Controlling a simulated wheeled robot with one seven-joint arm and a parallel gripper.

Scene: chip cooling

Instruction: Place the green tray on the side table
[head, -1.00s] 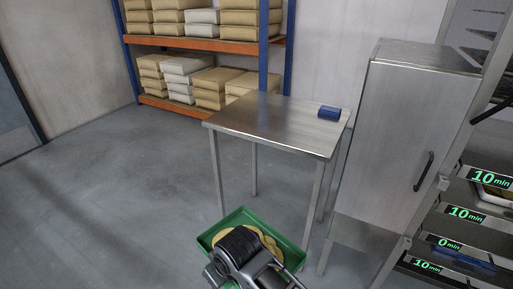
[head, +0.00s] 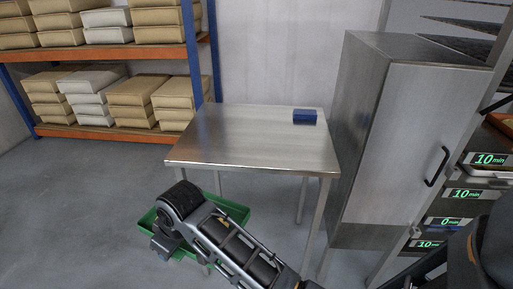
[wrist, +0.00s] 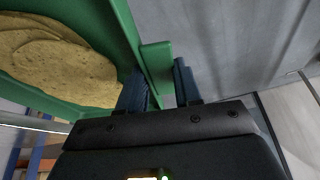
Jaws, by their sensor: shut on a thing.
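The green tray (head: 236,209) is in front of the side table in the head view, below the level of its top, partly hidden by my arm. In the wrist view the green tray (wrist: 122,32) holds yellowish-brown food. My gripper (wrist: 160,88) is shut on the tray's edge tab, with one dark finger on each side. The side table (head: 262,140) is steel, with a mostly bare top. A small blue block (head: 304,116) lies at its back right.
A steel cabinet (head: 395,140) stands close to the table's right side. A rack with timer labels (head: 468,195) is at far right. An orange and blue shelf (head: 110,57) with stacked bags is behind to the left. The floor (head: 90,210) at left is clear.

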